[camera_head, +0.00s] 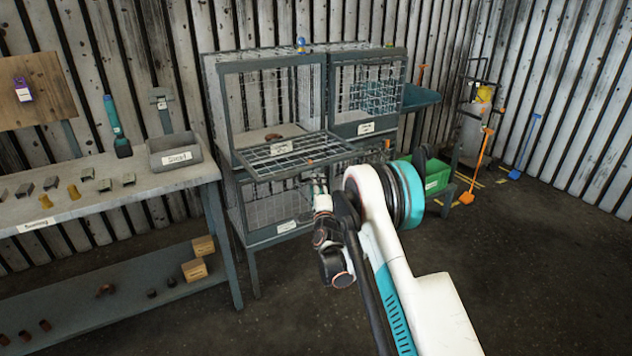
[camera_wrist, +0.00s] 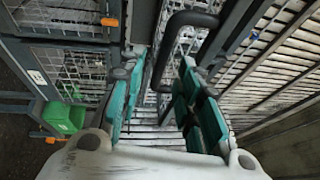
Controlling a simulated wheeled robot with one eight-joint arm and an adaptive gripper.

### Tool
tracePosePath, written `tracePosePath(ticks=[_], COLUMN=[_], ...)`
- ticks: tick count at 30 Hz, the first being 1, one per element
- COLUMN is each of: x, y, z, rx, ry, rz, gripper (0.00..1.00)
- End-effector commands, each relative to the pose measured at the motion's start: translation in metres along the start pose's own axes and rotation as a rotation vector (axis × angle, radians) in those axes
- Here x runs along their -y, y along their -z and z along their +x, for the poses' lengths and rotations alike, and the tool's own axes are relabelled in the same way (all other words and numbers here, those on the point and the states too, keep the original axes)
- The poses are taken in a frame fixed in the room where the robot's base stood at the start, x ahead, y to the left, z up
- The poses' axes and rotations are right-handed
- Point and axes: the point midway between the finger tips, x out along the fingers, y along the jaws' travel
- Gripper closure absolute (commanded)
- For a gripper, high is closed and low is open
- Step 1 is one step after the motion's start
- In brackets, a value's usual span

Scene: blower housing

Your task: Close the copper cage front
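A grey wire-mesh cage rack (camera_head: 272,62) stands against the wall. Its upper left cage has its mesh front (camera_head: 290,153) folded down, sticking out roughly level. The label on that front is too small to read. A small reddish-brown piece (camera_head: 272,136) lies inside this cage. My gripper (camera_head: 320,183) is in front of the lowered panel's near right corner; the head view does not show clearly whether they touch. In the wrist view my gripper (camera_wrist: 161,108) has its teal fingers spread apart. A dark bent bar (camera_wrist: 171,50) shows between and beyond them; I cannot tell whether it lies within the grasp.
The upper right cage (camera_head: 368,90) and the lower left cage (camera_head: 280,204) have mesh fronts upright. A workbench (camera_head: 130,195) with a grey bin (camera_head: 176,153) stands at left. A green bin (camera_head: 436,180) is behind my arm.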

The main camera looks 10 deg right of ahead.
Motion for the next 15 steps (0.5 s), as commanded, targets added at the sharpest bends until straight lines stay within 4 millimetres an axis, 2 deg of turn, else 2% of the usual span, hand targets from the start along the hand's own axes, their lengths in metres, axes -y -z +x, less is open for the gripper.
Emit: tracePosePath(ticks=[6,15], x=[-0.002,0.0], y=[0.0,0.0], z=[0.032,0.046], rx=[0.0,0.0], ry=[0.0,0.0], rz=[-0.002,-0.001], gripper=[0.69,0.69])
